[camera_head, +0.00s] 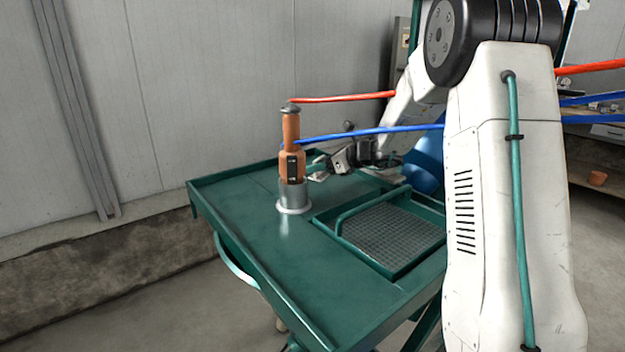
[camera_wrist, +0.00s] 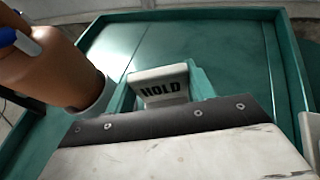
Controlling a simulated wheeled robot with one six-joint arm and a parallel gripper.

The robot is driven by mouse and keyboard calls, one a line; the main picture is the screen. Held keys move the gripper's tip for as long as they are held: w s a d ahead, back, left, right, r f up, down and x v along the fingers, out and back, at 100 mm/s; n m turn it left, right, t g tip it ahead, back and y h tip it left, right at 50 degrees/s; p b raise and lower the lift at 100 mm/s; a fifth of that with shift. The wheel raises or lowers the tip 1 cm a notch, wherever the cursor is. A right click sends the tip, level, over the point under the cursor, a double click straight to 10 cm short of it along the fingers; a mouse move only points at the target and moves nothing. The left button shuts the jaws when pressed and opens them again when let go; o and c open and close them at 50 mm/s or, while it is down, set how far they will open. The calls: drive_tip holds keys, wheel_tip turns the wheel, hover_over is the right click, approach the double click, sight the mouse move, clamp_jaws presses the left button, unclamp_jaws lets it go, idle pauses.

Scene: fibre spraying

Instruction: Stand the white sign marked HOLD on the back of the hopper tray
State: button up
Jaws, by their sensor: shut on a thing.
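The white sign (camera_wrist: 158,86) with black HOLD lettering shows in the wrist view, its lettered face towards the camera. My gripper (camera_head: 322,172) is shut on it, above the green table in the head view. In the wrist view a teal piece shows on each side of the sign; the wrist's dark edge and pale plate hide what lies below. In the head view the sign is too small to read. A green tray (camera_head: 422,262) with a grey mesh floor and a rail is set in the table; I cannot tell surely whether it is the hopper tray.
An orange-brown bottle-shaped piece (camera_head: 291,135) stands in a grey cylinder (camera_head: 294,197) on the table, close left of my gripper; red and blue hoses run to it. The green table (camera_head: 265,235) has a raised rim. Its front left surface is clear. A wall stands behind.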

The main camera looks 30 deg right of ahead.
sight(326, 177)
drive_tip(key=shift+f, duration=2.15)
drive_tip(key=o, duration=1)
drive_tip(key=shift+f, duration=0.15)
